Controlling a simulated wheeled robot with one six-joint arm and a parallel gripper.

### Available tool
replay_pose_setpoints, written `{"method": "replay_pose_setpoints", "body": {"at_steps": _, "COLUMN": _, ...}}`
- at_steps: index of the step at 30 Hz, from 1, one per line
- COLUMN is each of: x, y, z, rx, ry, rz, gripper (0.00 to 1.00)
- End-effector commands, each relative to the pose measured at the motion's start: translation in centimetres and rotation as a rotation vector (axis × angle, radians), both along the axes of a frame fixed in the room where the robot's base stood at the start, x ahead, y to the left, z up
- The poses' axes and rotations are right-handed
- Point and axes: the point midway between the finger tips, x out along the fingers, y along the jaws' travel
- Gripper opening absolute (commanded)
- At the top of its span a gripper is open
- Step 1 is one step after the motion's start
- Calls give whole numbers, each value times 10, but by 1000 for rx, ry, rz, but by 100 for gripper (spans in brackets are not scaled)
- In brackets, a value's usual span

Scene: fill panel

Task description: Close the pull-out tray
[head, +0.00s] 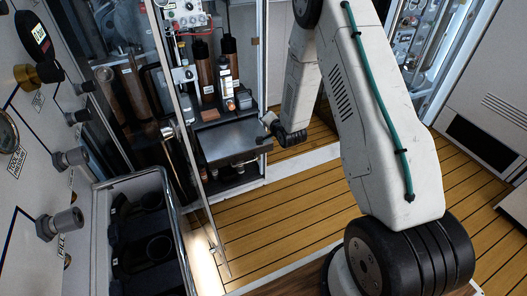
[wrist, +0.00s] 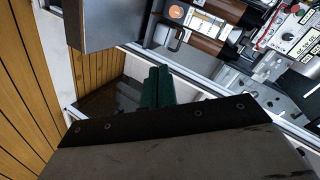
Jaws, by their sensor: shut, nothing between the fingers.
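The pull-out tray (head: 232,139) is a flat grey metal tray in the tall cabinet. It sticks out toward the room, below a shelf with bottles. In the wrist view its grey side (wrist: 108,22) fills the upper left. My gripper (wrist: 157,84) shows there as two green fingers pressed together, with nothing between them. The fingers are below and right of the tray in that picture; I see no clear contact. In the head view my wrist is just right of the tray's right end, and the fingertips are hard to make out.
A glass door (head: 183,130) stands open at the cabinet's left side. Brown and black bottles (head: 205,72) stand above the tray. A dark bin (head: 135,235) with a metal rail is at lower left. The plank floor (head: 285,205) in front is clear.

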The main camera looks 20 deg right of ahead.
Motion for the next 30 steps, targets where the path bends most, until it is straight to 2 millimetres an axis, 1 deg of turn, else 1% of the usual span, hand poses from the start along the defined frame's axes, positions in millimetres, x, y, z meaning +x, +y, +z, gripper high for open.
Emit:
{"method": "replay_pose_setpoints", "body": {"at_steps": 1, "x": -5, "y": -2, "z": -27, "rx": 43, "ry": -25, "rz": -14, "gripper": 0}}
{"method": "replay_pose_setpoints", "body": {"at_steps": 4, "x": -14, "y": -3, "z": -64, "rx": 136, "ry": -103, "rz": -38, "gripper": 0}}
{"method": "replay_pose_setpoints", "body": {"at_steps": 6, "x": -24, "y": -4, "z": -90, "rx": 202, "ry": -158, "rz": -55, "gripper": 0}}
{"method": "replay_pose_setpoints", "body": {"at_steps": 9, "x": -45, "y": -3, "z": -123, "rx": 297, "ry": -233, "rz": -75, "gripper": 0}}
{"method": "replay_pose_setpoints", "body": {"at_steps": 13, "x": -74, "y": -2, "z": -156, "rx": 407, "ry": -317, "rz": -93, "gripper": 0}}
{"method": "replay_pose_setpoints", "body": {"at_steps": 15, "x": -88, "y": -1, "z": -168, "rx": 453, "ry": -354, "rz": -101, "gripper": 0}}
{"method": "replay_pose_setpoints", "body": {"at_steps": 18, "x": -103, "y": 0, "z": -179, "rx": 499, "ry": -391, "rz": -108, "gripper": 0}}
{"method": "replay_pose_setpoints", "body": {"at_steps": 22, "x": -111, "y": 1, "z": -185, "rx": 529, "ry": -417, "rz": -109, "gripper": 0}}
{"method": "replay_pose_setpoints", "body": {"at_steps": 26, "x": -102, "y": 1, "z": -185, "rx": 533, "ry": -423, "rz": -108, "gripper": 0}}
{"method": "replay_pose_setpoints", "body": {"at_steps": 30, "x": -77, "y": 2, "z": -185, "rx": 533, "ry": -422, "rz": -106, "gripper": 0}}
